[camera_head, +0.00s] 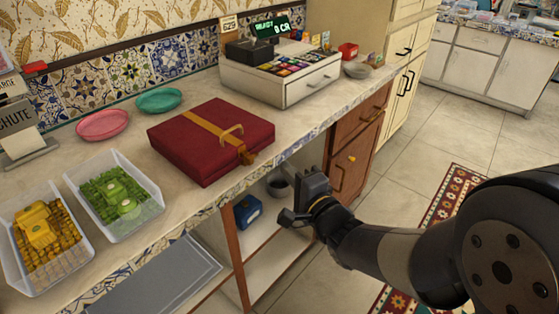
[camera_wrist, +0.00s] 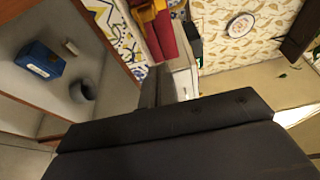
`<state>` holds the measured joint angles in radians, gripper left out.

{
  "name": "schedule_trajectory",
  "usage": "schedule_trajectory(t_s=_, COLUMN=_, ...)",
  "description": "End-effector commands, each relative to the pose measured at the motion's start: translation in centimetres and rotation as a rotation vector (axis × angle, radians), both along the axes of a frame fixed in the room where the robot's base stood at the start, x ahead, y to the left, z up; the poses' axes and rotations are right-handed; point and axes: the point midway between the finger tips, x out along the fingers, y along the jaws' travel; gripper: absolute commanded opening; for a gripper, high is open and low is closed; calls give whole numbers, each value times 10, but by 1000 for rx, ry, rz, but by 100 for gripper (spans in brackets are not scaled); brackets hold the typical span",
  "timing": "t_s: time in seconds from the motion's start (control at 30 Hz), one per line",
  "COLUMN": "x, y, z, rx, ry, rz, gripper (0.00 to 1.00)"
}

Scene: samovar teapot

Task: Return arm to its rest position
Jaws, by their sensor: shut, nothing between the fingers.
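My gripper (camera_head: 291,190) is in front of the counter's edge, at the open shelves beside the brown wooden cabinet. It is shut and empty. My arm reaches to it from the lower right of the head view. In the wrist view the dark gripper body fills the lower middle, and the fingers (camera_wrist: 155,88) point up toward the counter. No samovar or teapot shows in either view.
The counter (camera_head: 190,200) holds a red case (camera_head: 205,150), a cash register (camera_head: 280,72), pink (camera_head: 102,125) and teal (camera_head: 159,100) plates and two clear bins. A blue box (camera_head: 247,210) and grey pot (camera_head: 277,186) stand on the shelf below. Tiled floor (camera_head: 405,150) is open at right.

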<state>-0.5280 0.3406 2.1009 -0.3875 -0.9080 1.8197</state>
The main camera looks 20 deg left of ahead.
Motion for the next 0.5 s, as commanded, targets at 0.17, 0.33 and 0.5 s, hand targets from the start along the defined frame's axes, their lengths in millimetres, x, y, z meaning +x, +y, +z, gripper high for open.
schedule_trajectory(t_s=0.17, x=-13, y=-14, z=0, rx=0, ry=0, rz=0, gripper=0)
schedule_trajectory(t_s=0.33, x=-16, y=-18, z=0, rx=1, ry=-1, rz=0, gripper=0)
schedule_trajectory(t_s=0.5, x=-16, y=-17, z=0, rx=1, ry=-1, rz=0, gripper=0)
